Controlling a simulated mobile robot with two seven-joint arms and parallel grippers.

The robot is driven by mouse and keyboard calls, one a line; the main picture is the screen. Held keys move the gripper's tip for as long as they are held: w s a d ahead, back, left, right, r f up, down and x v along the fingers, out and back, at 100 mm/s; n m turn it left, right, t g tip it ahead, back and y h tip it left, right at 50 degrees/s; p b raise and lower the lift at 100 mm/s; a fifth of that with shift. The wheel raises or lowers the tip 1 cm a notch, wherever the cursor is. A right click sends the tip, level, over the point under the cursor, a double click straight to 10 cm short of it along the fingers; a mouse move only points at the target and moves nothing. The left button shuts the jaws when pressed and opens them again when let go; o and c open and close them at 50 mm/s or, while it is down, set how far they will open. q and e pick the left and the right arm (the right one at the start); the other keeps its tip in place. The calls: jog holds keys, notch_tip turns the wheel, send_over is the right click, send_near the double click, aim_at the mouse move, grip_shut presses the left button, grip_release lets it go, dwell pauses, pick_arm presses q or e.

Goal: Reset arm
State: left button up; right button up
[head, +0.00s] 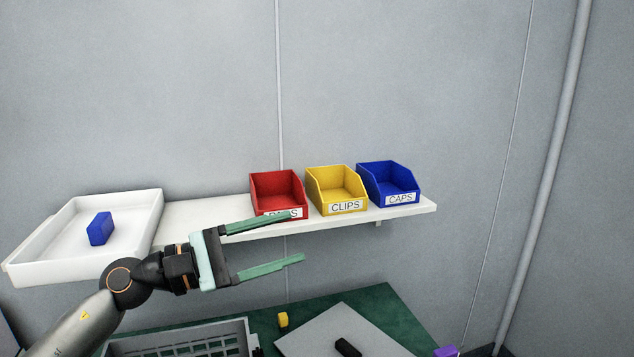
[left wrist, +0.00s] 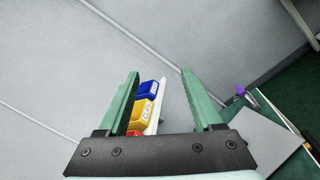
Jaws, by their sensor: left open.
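My left gripper (head: 297,237) comes in from the left in the head view and points right. Its two green fingers are wide apart with nothing between them. It hangs in front of the shelf, and its upper finger covers part of the red bin's label. The gripper also shows in the left wrist view (left wrist: 162,72), fingers spread. My right gripper is not in view.
A white shelf (head: 200,215) holds a red bin (head: 277,190), a yellow CLIPS bin (head: 337,188), a blue CAPS bin (head: 388,182) and a white tray (head: 35,240) with a blue block (head: 101,229). Below are a grey crate (head: 180,340), grey board (head: 318,335) and yellow block (head: 283,319).

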pick_arm(q)
jog(key=s+a+f+m+t+y, duration=0.1)
jog(key=a+f+m+t+y, duration=0.55)
jog(key=m, duration=0.85)
jog(key=s+a+f+m+t+y, duration=0.2)
jog(key=a+f+m+t+y, duration=0.1)
jog(key=a+f+m+y, duration=0.9)
jog(key=s+d+f+n+g, duration=0.2)
jog(key=s+f+n+g, duration=0.45)
jog(key=s+f, duration=0.45)
jog(key=s+d+f+n+g+h, duration=0.1)
jog(key=s+f+n+g, duration=0.25)
jog(key=s, duration=0.45)
jog(key=s+f+n+g, duration=0.2)
jog(key=s+f+g, duration=0.25)
jog(key=s, duration=0.25)
jog(key=w+d+f+t+h, duration=0.1)
jog(key=w+d+f+t, duration=0.1)
jog(key=f, duration=0.3)
jog(key=w+d+f+t+h, duration=0.1)
jog(key=w+d+f+t, duration=0.1)
jog(key=f+t, duration=0.2)
notch_tip(320, 180, down, 2)
jog(key=shift+w+d+f, duration=0.1)
jog(key=shift+w+d, duration=0.05)
jog(key=shift+d, duration=0.15)
